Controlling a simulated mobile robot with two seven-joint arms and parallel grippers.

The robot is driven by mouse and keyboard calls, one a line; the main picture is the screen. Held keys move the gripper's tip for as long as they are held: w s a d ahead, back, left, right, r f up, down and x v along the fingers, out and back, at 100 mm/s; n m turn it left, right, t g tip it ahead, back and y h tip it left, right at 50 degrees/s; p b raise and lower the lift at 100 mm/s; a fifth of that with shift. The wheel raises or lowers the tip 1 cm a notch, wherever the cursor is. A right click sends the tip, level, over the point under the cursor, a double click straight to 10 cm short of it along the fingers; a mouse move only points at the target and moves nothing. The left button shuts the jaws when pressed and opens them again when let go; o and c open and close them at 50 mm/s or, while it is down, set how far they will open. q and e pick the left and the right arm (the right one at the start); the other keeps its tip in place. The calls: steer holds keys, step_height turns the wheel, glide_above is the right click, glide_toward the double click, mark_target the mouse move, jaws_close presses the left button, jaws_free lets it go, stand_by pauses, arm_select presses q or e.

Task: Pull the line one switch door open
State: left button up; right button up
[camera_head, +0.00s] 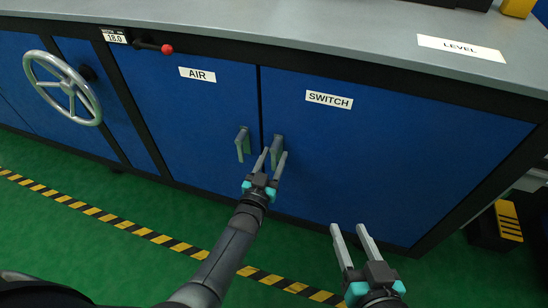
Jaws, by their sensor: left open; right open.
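The blue switch door (390,150) with the white SWITCH label (329,100) is shut, flush with the cabinet front. Its grey handle (277,146) is an upright bar at the door's left edge. My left gripper (270,163) is open, with its fingertips at the lower part of this handle. The fingers partly hide the handle, and I cannot tell whether they touch it. My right gripper (354,230) is open and empty, lower right, in front of the switch door's lower part.
The AIR door (185,120) with its own grey handle (242,142) is just left. A handwheel (62,88) and a red-knobbed lever (166,49) are further left. A grey worktop (330,35) lies above. The green floor (60,230) with a striped line is clear in front.

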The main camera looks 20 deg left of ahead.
arm_select(q)
steer(key=shift+w, duration=0.3)
jaws_close()
stand_by(0.5)
stand_by(1.0)
